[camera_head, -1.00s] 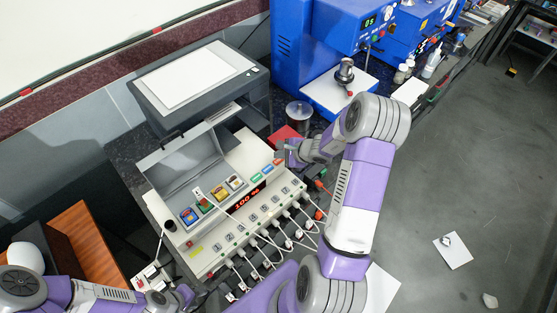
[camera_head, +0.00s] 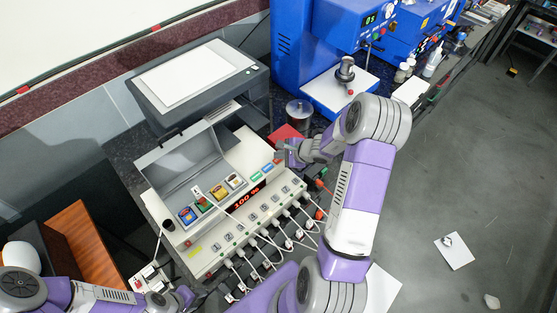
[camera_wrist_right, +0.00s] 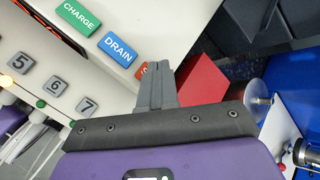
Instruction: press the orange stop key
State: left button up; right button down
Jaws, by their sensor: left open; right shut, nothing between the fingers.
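The white coin cell machine (camera_head: 205,258) stands on the dark bench with its grey lid open. Its orange stop key (camera_head: 277,161) is at the right end of the key row, beside the blue drain key (camera_head: 267,168) and the green charge key (camera_head: 255,177). In the right wrist view, only an edge of the stop key (camera_wrist_right: 142,71) shows; the fingers hide the rest. My right gripper (camera_head: 281,153) is shut and empty, its tips close to that key; I cannot tell if they touch. My left gripper (camera_head: 184,297) is open near the lower left, away from the keys.
Several coin cells sit in coloured slots, with a probe on a white cable (camera_head: 220,204) among them. A red block (camera_head: 284,132) lies behind my right gripper. A grey printer (camera_head: 200,85) and a blue press (camera_head: 300,45) stand behind. White cables hang from the machine's front.

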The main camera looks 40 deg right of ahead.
jog(key=shift+f+b, duration=0.3)
jog(key=shift+b, duration=0.25)
dwell(0.6)
jog(key=shift+s+f, duration=0.15)
dwell(0.5)
jog(key=shift+w+d+r+p, duration=0.1)
jog(key=shift+w+r+p, duration=0.1)
jog(key=shift+r, duration=0.2)
jog(key=shift+w+d+r+p, duration=0.1)
jog(key=shift+r+p, duration=0.05)
jog(key=shift+r, duration=0.25)
jog(key=shift+a+r, duration=0.1)
notch_tip(320, 180, up, 5)
jog(key=p, duration=0.3)
jog(key=shift+p, duration=0.3)
jog(key=shift+s, duration=0.1)
